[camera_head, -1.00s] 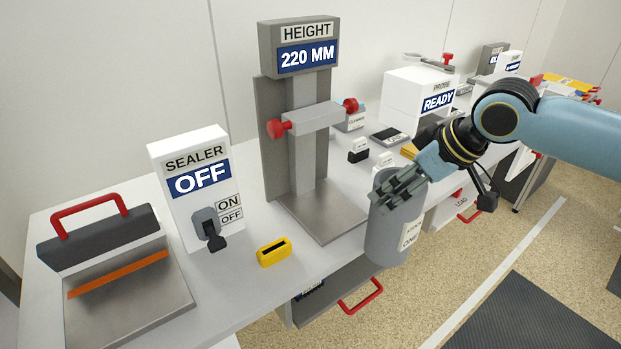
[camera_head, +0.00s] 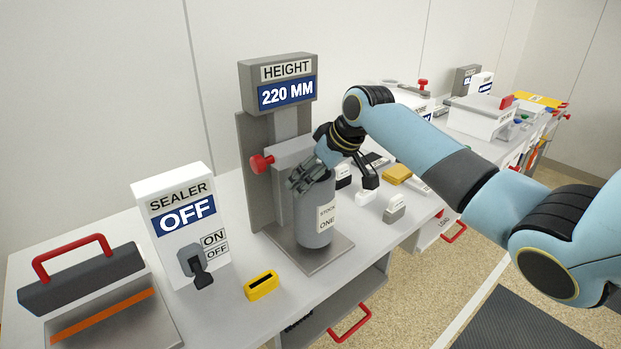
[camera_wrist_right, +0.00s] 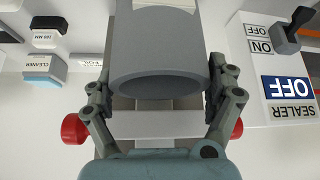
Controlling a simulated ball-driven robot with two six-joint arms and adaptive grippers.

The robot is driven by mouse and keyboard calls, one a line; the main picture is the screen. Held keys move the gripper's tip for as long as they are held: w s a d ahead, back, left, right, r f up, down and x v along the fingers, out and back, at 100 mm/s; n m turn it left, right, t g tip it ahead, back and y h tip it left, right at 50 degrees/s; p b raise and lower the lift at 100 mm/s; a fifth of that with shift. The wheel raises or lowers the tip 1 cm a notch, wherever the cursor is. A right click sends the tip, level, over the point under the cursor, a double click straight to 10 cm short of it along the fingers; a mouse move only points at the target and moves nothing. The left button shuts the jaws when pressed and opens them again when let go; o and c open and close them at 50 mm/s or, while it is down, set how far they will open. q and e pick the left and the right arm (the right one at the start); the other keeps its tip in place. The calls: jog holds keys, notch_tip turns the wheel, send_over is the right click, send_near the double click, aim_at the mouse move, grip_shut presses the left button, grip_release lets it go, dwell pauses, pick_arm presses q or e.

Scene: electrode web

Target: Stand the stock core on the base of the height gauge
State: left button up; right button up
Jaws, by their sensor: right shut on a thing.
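The stock core (camera_head: 312,218) is a grey hollow cylinder with a white label, and it is upright over the base of the height gauge (camera_head: 334,254). I cannot tell whether its lower end touches the base. My right gripper (camera_head: 308,180) is shut on the core's upper end. In the right wrist view the fingers hug both sides of the stock core (camera_wrist_right: 160,70). The height gauge (camera_head: 277,72) reads 220 MM; its grey crossbar with a red knob (camera_head: 261,164) is behind the core, partly hidden. My left gripper is not in view.
A sealer box (camera_head: 180,215) reading OFF, a sealing press (camera_head: 85,285) with a red handle and a yellow block (camera_head: 262,285) are left of the gauge. Small blocks and a yellow pad (camera_head: 397,174) lie to its right.

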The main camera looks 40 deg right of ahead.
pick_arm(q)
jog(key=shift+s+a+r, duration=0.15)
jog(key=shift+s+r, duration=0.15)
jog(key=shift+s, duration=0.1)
pick_arm(e)
jog(key=shift+x, duration=0.9)
jog(key=shift+f, duration=0.1)
jog(key=o, duration=1.4)
jog(key=shift+a, duration=0.1)
jog(key=shift+o, duration=0.2)
